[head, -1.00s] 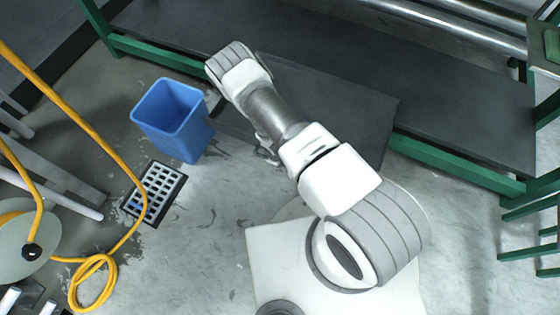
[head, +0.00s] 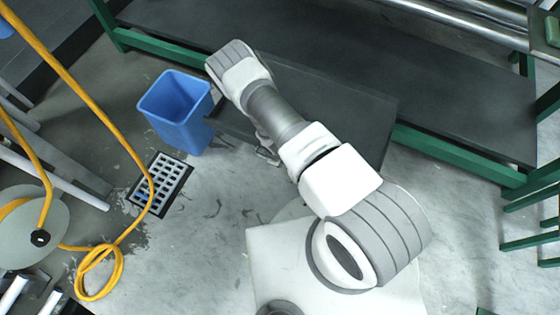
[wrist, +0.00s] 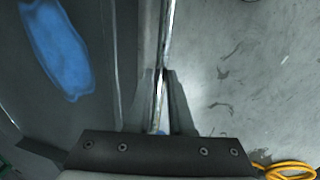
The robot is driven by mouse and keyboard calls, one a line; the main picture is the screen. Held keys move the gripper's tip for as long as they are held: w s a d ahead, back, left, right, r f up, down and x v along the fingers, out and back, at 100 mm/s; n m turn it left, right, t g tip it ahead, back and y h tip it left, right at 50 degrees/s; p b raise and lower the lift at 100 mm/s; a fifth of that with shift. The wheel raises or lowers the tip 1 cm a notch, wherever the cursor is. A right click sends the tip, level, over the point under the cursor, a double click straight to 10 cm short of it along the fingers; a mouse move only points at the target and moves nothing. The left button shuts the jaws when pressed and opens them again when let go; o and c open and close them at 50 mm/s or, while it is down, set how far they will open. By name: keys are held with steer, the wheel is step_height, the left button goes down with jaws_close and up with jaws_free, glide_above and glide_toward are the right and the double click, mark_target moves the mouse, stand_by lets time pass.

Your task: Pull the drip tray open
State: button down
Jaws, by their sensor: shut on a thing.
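The drip tray (head: 350,110) is a dark flat tray standing out from under the dark bench, partly covered by my arm in the head view. In the wrist view its dark floor (wrist: 95,70) fills the left side, with a blue patch on it. My gripper (wrist: 161,85) is shut on the tray's front edge, a thin pale bar (wrist: 168,30) running between the two fingers. In the head view the gripper is mostly hidden under my arm, at the tray's front side.
A blue bin (head: 178,115) stands close by the tray's left end; I cannot tell whether they touch. A floor drain (head: 160,185) and a yellow hose (head: 100,115) lie left. The green-framed bench (head: 450,150) stands behind. Wet concrete floor in front of the tray is mostly clear.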

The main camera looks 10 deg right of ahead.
steer(key=shift+a, duration=0.1)
steer(key=c, duration=0.8)
jaws_free()
step_height(320, 180, up, 17)
steer(key=s+a+p, duration=0.1)
steer(key=s+p, duration=0.1)
steer(key=p, duration=0.3)
steer(key=shift+s+a, duration=0.3)
steer(key=shift+a, duration=0.1)
steer(key=shift+r, duration=0.1)
